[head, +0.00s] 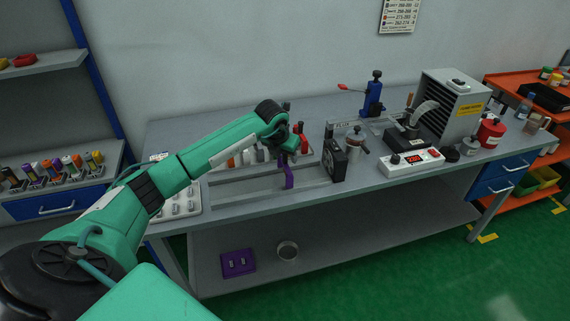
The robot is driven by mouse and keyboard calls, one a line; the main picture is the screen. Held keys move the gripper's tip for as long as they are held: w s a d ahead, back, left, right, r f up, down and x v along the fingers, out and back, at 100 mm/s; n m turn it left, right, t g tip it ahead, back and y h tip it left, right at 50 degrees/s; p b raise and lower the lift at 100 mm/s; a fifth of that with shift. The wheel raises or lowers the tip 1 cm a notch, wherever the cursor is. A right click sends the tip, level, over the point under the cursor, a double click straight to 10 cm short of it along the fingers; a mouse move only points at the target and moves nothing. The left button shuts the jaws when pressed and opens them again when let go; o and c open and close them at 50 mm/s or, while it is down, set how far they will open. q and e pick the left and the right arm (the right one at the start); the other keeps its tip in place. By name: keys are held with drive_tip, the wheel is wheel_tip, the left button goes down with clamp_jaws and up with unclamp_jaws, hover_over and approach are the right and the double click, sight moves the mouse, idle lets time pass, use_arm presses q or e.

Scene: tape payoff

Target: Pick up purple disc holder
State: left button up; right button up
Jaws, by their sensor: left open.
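A slim upright purple piece, which looks like the purple disc holder (287,174), stands on the grey workbench (400,183) in the head view. My left arm reaches in from the left, and my left gripper (291,151) is just above the purple piece's top, open. The gripper partly covers the top, so I cannot tell whether they touch. A flat purple block (238,263) with two small light marks lies on the lower shelf. My right gripper is not in view.
Close right of the purple piece stand a black device (334,159) and a small metal post (356,143). A red-and-white control box (411,162) and a grey vented unit (452,105) are further right. A white tray (179,204) lies left. A metal ring (287,251) is on the lower shelf.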

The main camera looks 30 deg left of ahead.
use_arm(q)
clamp_jaws()
idle(0.3)
